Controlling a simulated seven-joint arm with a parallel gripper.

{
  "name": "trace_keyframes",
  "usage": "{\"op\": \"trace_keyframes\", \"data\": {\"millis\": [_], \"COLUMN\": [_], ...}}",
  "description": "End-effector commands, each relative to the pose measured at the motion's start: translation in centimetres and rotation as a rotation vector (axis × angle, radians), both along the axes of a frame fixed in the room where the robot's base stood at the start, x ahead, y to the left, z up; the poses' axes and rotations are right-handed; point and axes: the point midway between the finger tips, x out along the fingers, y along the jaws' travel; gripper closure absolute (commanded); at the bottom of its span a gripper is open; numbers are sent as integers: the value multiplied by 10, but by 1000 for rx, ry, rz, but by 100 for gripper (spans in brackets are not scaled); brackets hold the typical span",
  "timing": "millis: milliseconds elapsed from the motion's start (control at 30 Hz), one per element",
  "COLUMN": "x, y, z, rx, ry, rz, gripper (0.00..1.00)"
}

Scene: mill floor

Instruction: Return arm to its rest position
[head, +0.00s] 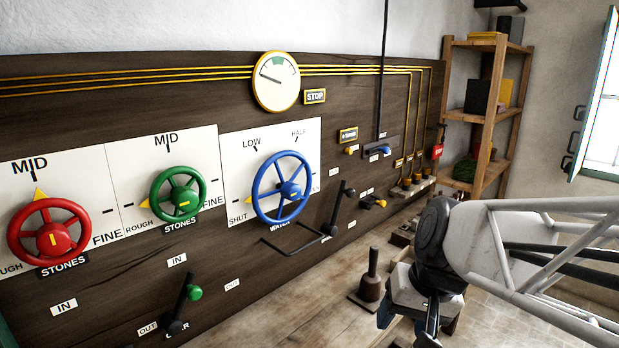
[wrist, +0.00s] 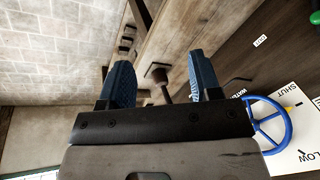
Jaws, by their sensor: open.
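My gripper (wrist: 160,85) is open in the wrist view, its two blue-padded fingers apart with nothing between them. In the head view my gripper (head: 430,332) is at the lower right, partly cut off by the bottom edge. It hangs near the bench's front edge, to the right of a dark stamp-like block with an upright handle (head: 371,275). My arm reaches in from the right edge. In the wrist view the handled block (wrist: 160,78) appears beyond and between the fingers, apart from them.
A dark panel (head: 330,68) carries a red wheel (head: 25,245), a green wheel (head: 160,207), a blue wheel (head: 258,208), a gauge (head: 277,81) and several levers. The wooden bench (head: 310,290) runs below it. A wooden shelf (head: 486,115) stands at the back right.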

Motion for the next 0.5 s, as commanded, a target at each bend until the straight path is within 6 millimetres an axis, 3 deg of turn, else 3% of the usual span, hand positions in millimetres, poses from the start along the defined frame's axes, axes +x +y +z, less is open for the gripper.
{"op": "trace_keyframes", "data": {"millis": [100,200,500], "x": [-32,-51,-73], "y": [-12,-22,-36], "z": [-6,-10,-15], "rx": [-106,-180,-277], "ry": [-22,-39,-62], "rz": [31,52,75], "gripper": [42,42,42]}}
